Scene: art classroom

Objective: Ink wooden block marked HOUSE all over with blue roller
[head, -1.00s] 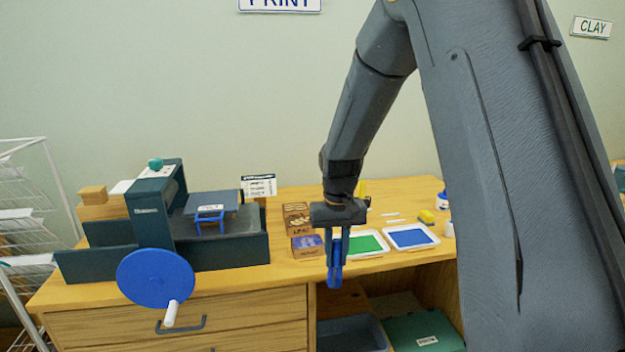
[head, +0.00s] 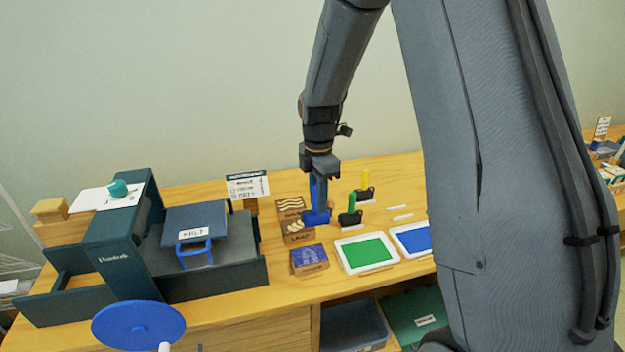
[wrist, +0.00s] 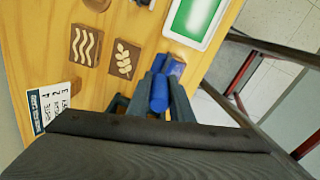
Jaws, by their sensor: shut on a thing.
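My gripper (head: 319,172) is shut on the handle of the blue roller (head: 316,217). The roller points down, with its head showing beside the right edge of the leaf block; whether it touches anything is unclear. It also fills the jaws in the wrist view (wrist: 160,92). A wooden block with a blue top (head: 309,258) lies on the table in front of the roller, apart from it. Its top looks covered in blue with faint line marks, and its label is too small to read. The blue ink tray (head: 424,255) is partly hidden by my arm.
The green ink tray (head: 345,262) lies right of the blue-topped block. A green roller (head: 350,212) and a yellow roller (head: 365,190) stand behind it. A wave block (head: 291,205) and a leaf block (head: 298,236) are close by. The press (head: 125,250) stands left.

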